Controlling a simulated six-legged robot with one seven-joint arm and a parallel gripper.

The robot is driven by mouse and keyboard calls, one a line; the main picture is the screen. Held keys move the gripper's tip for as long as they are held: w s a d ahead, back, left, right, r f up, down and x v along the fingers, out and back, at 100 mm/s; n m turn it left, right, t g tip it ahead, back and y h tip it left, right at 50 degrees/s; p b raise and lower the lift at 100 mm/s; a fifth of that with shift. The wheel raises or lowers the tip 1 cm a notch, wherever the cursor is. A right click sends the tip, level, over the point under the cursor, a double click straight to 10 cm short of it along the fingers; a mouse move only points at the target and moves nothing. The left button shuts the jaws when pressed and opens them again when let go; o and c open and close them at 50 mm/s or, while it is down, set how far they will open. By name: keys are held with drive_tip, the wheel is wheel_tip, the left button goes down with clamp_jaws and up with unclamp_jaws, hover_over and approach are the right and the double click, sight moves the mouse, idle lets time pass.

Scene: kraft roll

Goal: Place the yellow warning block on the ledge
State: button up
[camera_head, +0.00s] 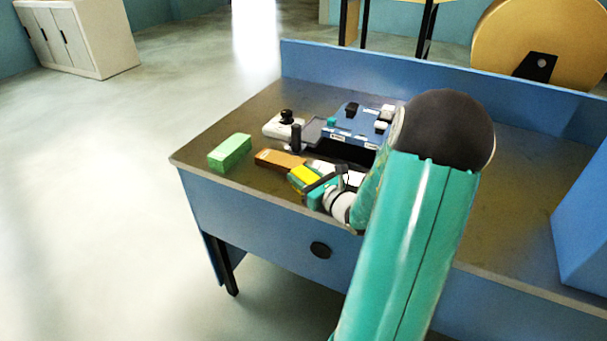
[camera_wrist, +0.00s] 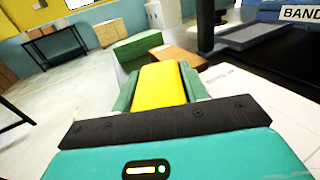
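The yellow warning block (camera_head: 303,177) is at my gripper (camera_head: 308,180), above the near edge of the desk. In the wrist view the yellow block (camera_wrist: 160,86) lies between the two teal fingers (camera_wrist: 160,88), which touch or nearly touch its sides. Its underside is hidden, so I cannot tell whether it clears the surface below. A blue machine (camera_head: 352,120) with labels stands behind my gripper, with a flat grey plate (camera_head: 313,131) at its left side. I cannot tell for sure which surface is the ledge.
A green block (camera_head: 230,152) lies at the desk's left corner. A brown-orange block (camera_head: 280,158) lies close beside my gripper. A white device with a black knob (camera_head: 284,125) stands behind. My arm covers the desk's middle; bare desk (camera_head: 530,190) shows at right.

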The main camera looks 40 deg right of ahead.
drive_tip(key=o, duration=0.3)
drive_tip(key=shift+w, duration=0.1)
